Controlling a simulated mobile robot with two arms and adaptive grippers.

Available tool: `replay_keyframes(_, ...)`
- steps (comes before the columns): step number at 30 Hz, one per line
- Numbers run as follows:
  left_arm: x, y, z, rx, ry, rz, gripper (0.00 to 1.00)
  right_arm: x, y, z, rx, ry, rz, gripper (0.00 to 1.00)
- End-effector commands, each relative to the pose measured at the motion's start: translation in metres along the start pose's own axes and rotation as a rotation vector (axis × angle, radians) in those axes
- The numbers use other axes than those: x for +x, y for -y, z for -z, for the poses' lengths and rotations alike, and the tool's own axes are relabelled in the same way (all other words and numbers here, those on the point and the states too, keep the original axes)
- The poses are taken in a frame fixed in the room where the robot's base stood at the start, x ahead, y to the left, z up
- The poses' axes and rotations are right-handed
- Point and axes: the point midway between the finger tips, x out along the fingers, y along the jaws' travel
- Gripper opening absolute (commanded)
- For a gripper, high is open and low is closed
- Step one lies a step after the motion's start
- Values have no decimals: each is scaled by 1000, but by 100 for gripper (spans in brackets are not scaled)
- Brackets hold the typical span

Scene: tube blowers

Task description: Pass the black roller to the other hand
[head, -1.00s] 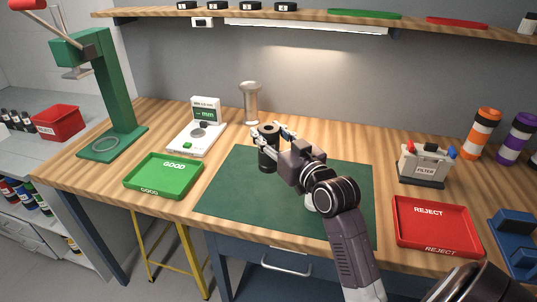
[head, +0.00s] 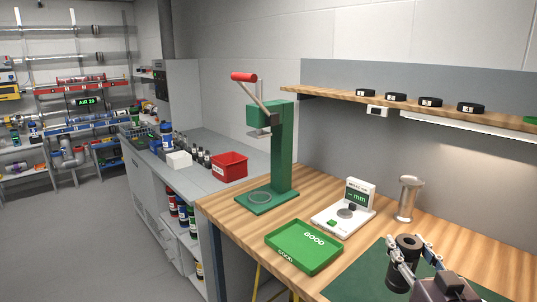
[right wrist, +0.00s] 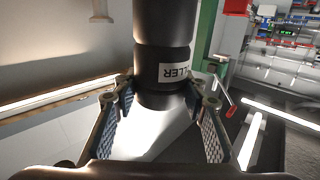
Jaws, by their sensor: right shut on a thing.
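The black roller (head: 405,248) is an upright dark cylinder at the lower right of the head view. My right gripper (head: 413,268) is shut on it, with a finger on each side. In the right wrist view the roller (right wrist: 165,45) stands between the fingertips (right wrist: 160,100), and part of its white label shows. Whether its base touches the mat is hidden. My left gripper is not in view.
A green GOOD tray (head: 304,246) and a white gauge (head: 343,214) stand left of the roller. A grey metal post (head: 408,200) is behind it. A green press (head: 280,160) and a red bin (head: 229,165) are farther left. The green mat (head: 365,278) lies in front.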

Motion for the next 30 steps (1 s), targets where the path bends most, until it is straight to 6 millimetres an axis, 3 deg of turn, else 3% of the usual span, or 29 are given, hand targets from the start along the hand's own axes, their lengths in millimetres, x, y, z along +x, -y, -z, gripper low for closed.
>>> replay_keyframes(1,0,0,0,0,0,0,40,-10,15,-19,5,7,11,0)
replay_keyframes(3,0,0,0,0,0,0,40,-24,34,-38,5,8,23,0)
replay_keyframes(10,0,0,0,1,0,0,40,-78,87,-77,5,3,42,0)
replay_keyframes(18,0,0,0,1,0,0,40,-117,115,-85,2,-3,37,0)
replay_keyframes(30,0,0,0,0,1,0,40,-122,126,-80,-2,-10,71,0)
